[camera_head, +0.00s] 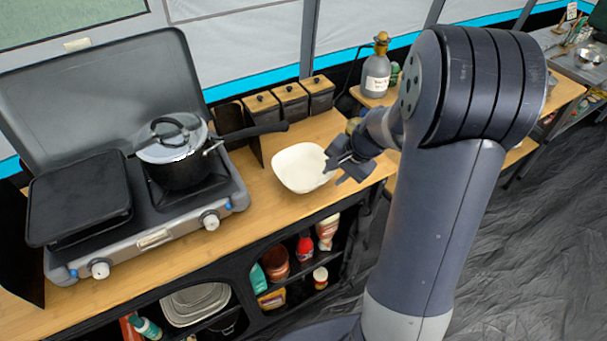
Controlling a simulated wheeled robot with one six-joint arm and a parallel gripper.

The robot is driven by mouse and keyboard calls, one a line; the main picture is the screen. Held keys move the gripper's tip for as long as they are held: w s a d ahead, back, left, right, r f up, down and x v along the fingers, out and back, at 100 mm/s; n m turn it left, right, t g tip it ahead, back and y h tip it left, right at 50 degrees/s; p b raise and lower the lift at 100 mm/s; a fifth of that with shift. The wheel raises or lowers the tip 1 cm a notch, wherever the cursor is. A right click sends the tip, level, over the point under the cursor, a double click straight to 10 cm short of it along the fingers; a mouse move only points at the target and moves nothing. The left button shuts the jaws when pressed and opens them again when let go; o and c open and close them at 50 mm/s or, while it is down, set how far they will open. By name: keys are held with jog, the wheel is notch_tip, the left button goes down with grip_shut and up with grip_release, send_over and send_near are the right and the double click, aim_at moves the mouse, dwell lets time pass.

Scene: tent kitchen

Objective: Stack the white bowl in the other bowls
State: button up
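The white bowl (295,170) stands upright and looks empty on the wooden counter, to the right of the stove. My gripper (337,171) is at the bowl's right rim, with its dark fingers overlapping the rim in the picture. I cannot tell whether the fingers touch the rim or are closed on it. A stack of pale, rounded-square bowls (195,303) sits in the open shelf below the counter, partly hidden by the counter edge.
A lidded pot (180,155) stands on the stove (150,238), its handle reaching toward the bowl. Several dark canisters (291,101) line the counter's back. A grey bottle (376,75) stands on a side table. Jars and bottles (304,247) fill the shelf beside the bowls.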

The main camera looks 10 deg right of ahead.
jog(key=shift+x, duration=1.45)
jog(key=shift+c, duration=0.6)
grip_shut()
